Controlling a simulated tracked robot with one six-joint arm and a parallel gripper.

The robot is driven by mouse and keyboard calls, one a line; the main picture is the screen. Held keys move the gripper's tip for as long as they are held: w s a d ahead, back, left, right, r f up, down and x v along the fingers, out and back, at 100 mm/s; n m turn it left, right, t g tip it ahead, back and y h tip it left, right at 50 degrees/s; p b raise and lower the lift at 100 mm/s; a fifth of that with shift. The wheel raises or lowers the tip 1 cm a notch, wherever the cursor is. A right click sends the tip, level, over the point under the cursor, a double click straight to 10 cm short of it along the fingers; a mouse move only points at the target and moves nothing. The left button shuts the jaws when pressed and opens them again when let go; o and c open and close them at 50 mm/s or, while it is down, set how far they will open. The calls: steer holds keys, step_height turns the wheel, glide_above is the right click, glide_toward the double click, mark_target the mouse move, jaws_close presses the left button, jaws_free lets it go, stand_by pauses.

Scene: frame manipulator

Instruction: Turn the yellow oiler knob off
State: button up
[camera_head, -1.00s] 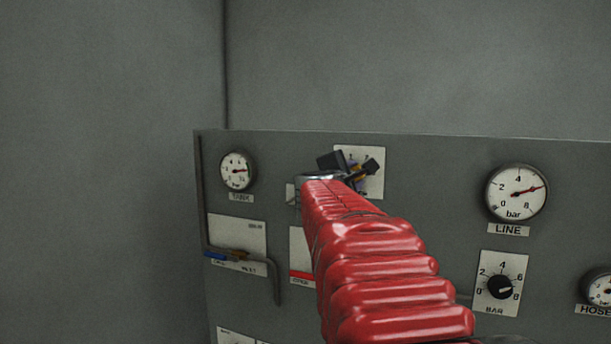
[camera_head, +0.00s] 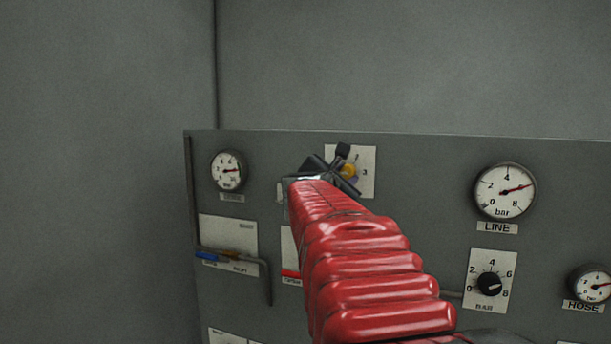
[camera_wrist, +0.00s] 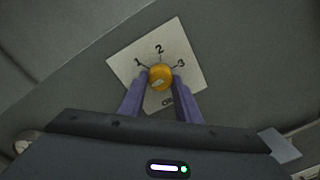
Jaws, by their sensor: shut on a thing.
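The yellow oiler knob (camera_wrist: 160,77) sits on a white dial plate (camera_wrist: 178,45) marked 1, 2 and 3, with a fourth label below that is mostly hidden. In the wrist view my gripper (camera_wrist: 160,84) has its two purple fingers on either side of the knob, shut on it. The plate looks tilted in that view. In the head view the knob (camera_head: 348,171) shows between my dark fingers, in front of the plate (camera_head: 366,160). I cannot clearly tell which mark the knob points to.
My red-sleeved arm covers the middle of the panel. A TANK gauge (camera_head: 229,170) and a lever with a blue end (camera_head: 207,256) are at left. A LINE gauge (camera_head: 504,191), a black BAR knob (camera_head: 489,284) and a HOSE gauge (camera_head: 590,285) are at right.

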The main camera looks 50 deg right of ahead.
steer(key=shift+w+f, duration=0.15)
steer(key=shift+f, duration=0.15)
steer(key=o, duration=1.1)
steer(key=shift+r, duration=0.2)
steer(key=shift+c, duration=0.2)
steer(key=shift+a, duration=0.1)
steer(key=v, duration=1.3)
steer(key=shift+s+a, duration=0.2)
steer(key=shift+a, duration=0.1)
